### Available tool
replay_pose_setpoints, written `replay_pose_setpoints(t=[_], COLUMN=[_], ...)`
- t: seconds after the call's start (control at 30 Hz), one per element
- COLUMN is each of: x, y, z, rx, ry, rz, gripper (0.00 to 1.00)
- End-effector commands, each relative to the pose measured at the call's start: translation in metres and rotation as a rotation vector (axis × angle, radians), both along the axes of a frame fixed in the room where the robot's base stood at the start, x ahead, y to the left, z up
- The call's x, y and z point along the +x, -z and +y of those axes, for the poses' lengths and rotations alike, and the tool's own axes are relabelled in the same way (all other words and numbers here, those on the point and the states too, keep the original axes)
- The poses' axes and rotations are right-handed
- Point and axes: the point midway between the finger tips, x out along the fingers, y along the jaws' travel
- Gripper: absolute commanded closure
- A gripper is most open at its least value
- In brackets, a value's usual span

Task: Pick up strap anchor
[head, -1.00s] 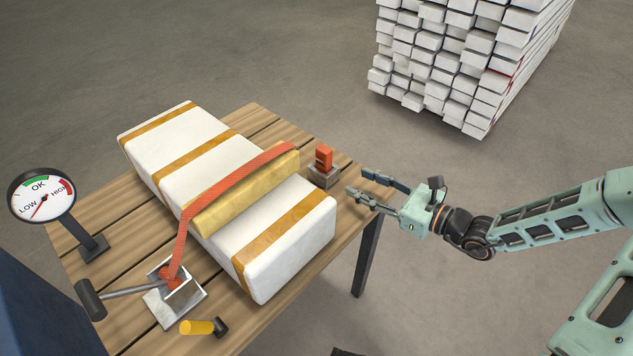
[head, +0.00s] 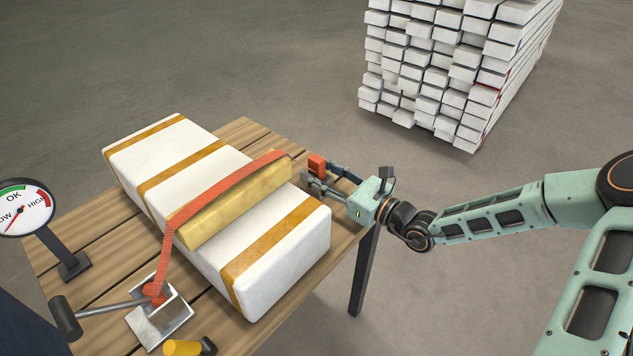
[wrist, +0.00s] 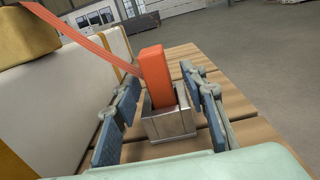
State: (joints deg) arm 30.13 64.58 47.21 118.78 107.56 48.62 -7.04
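The strap anchor is an orange upright block (wrist: 157,77) set in a grey metal base (wrist: 170,123). In the head view its orange top (head: 317,164) shows at the far right edge of the table, beside the white package, and its base is mostly hidden by my gripper. My gripper (head: 328,180) is open, with one finger on each side of the anchor. In the wrist view the anchor stands between the two blue finger pads (wrist: 165,110), with gaps visible on both sides. An orange strap (head: 215,190) runs over the package towards the anchor.
The white package (head: 285,250) with tan bands fills most of the wooden table (head: 90,256). A gauge (head: 24,208), a lever tensioner (head: 158,312) and a yellow-handled tool (head: 182,348) are at the near left. A stack of white bars (head: 440,70) stands on the floor behind.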

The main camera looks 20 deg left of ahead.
Motion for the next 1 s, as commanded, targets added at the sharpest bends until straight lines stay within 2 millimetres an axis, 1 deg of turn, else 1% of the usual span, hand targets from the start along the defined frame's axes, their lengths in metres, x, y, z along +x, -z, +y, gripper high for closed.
replay_pose_setpoints(t=[0.03,0.1,0.33,0.67,0.7,1.0], x=[0.0011,0.0026,0.0032,0.0031,0.0030,0.0031], y=[0.0016,0.0005,-0.0006,-0.0004,-0.0004,-0.0013], z=[0.0051,0.0082,0.0086,0.0085,0.0084,0.0086], rx=[0.000,0.000,0.000,-0.001,-0.001,0.001], ry=[-0.002,-0.001,0.000,-0.001,-0.001,-0.001], rz=[-0.001,0.000,0.000,-0.001,-0.001,-0.001], gripper=[0.61,0.61,0.62,0.98,1.00,1.00])
